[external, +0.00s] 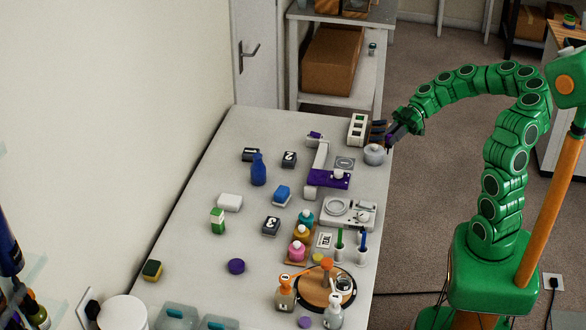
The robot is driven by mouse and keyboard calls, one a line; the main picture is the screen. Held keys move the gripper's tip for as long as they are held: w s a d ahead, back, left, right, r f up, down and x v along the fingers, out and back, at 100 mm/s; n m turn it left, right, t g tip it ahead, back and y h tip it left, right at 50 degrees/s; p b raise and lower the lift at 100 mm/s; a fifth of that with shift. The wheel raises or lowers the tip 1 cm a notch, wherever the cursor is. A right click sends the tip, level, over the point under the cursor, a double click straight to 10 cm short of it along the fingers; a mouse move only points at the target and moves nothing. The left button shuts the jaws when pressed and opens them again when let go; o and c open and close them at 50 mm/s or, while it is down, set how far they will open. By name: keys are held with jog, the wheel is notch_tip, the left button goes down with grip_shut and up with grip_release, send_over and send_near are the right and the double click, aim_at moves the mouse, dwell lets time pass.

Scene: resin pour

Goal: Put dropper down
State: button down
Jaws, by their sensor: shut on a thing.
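My gripper (390,139) is at the far right edge of the white table, at the end of my green arm. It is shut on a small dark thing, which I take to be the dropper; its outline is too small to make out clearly. A grey round pot (374,155) is just below and left of the gripper in the picture. I cannot tell whether the held thing touches the pot or the table.
The white table (190,262) holds a purple stand (328,180), a pale tray with round wells (349,212), a blue bottle (258,170), coloured bottles (298,250) and a round wooden board (315,300). A pale box with slots (357,129) stands near the gripper. The table's left side has free room.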

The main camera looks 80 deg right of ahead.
jog(key=shift+s+a+r, duration=0.1)
jog(key=shift+s, duration=0.15)
jog(key=shift+w, duration=0.15)
jog(key=w+a+n+g+y, duration=0.2)
jog(key=w+a+n+g, duration=0.1)
jog(key=w+a, duration=1.85)
jog(key=w+a+n+g, duration=0.1)
jog(key=w+a, duration=0.1)
jog(key=a, duration=1.3)
jog(key=w+a+n+g, duration=0.1)
jog(key=w+a+g, duration=0.15)
jog(key=a, duration=1.15)
jog(key=shift+t, duration=0.35)
jog(key=shift+w+a+f, duration=1)
jog(key=shift+w+f, duration=1.1)
jog(key=shift+w, duration=0.05)
jog(key=shift+w+a+f, duration=0.95)
jog(key=shift+w+f, duration=1.1)
jog(key=shift+w, duration=0.1)
jog(key=shift+w+a+f, duration=1)
jog(key=shift+w+f, duration=1.1)
jog(key=shift+w, duration=0.05)
